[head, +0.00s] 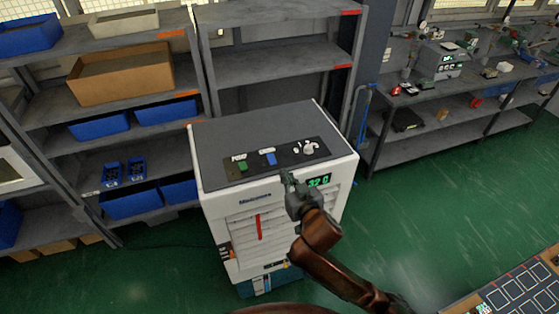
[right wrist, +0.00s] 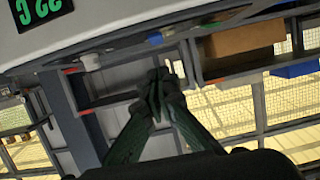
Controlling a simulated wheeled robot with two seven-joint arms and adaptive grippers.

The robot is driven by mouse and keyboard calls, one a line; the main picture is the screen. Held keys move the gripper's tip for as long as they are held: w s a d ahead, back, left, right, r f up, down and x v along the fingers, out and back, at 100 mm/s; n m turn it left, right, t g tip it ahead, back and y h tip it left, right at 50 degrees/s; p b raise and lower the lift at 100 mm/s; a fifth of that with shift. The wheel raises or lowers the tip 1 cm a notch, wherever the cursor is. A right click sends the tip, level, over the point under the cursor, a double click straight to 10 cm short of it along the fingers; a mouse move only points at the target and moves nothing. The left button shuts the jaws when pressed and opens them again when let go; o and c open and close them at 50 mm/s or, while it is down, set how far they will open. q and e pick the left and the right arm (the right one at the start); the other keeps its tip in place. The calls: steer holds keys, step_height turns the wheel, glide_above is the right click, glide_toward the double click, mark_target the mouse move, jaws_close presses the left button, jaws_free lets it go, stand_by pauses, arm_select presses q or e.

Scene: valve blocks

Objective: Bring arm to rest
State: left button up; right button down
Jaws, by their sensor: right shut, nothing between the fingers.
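My right arm (head: 345,270) reaches in from the bottom right of the head view. My right gripper (head: 286,178) is in front of the upper front edge of a white machine (head: 222,208), left of its green display (head: 319,181). Whether it touches the machine is not clear. In the right wrist view, the fingers (right wrist: 158,78) are together and empty, with the machine's front (right wrist: 110,22) and display (right wrist: 40,10) seen upside down. My left gripper is not in view.
The machine's top panel carries a green button (head: 242,166), a blue button (head: 271,158) and a white knob (head: 309,148). Shelves with blue bins (head: 132,203) and a cardboard box (head: 120,75) stand behind. A workbench (head: 440,83) is at right. Green floor is open between.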

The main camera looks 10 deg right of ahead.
steer(key=s+d+f+g+h, duration=0.1)
steer(key=s+d+f+g, duration=0.1)
steer(key=s+d+f, duration=0.3)
steer(key=s+d+f+g+h, duration=0.1)
steer(key=d+f, duration=0.1)
steer(key=f, duration=0.6)
steer(key=s+d+f+m+g, duration=0.1)
steer(key=s+d+f+g, duration=0.4)
steer(key=s+f, duration=0.65)
steer(key=s+d+f+g, duration=0.3)
steer(key=s+d+f, duration=0.45)
steer(key=s, duration=0.65)
step_height(320, 180, down, 39)
steer(key=s+a+g+b, duration=0.1)
steer(key=s+a+b, duration=0.1)
steer(key=b, duration=0.8)
steer(key=s+f+g+b, duration=0.1)
steer(key=s+f+b, duration=0.3)
steer(key=s+f, duration=0.6)
steer(key=s+f+n+b, duration=0.1)
steer(key=s+f+b, duration=0.4)
steer(key=s+f, duration=0.5)
step_height(320, 180, down, 9)
steer(key=shift+s+r+g, duration=0.1)
steer(key=shift+s+g, duration=0.25)
steer(key=shift+g, duration=0.05)
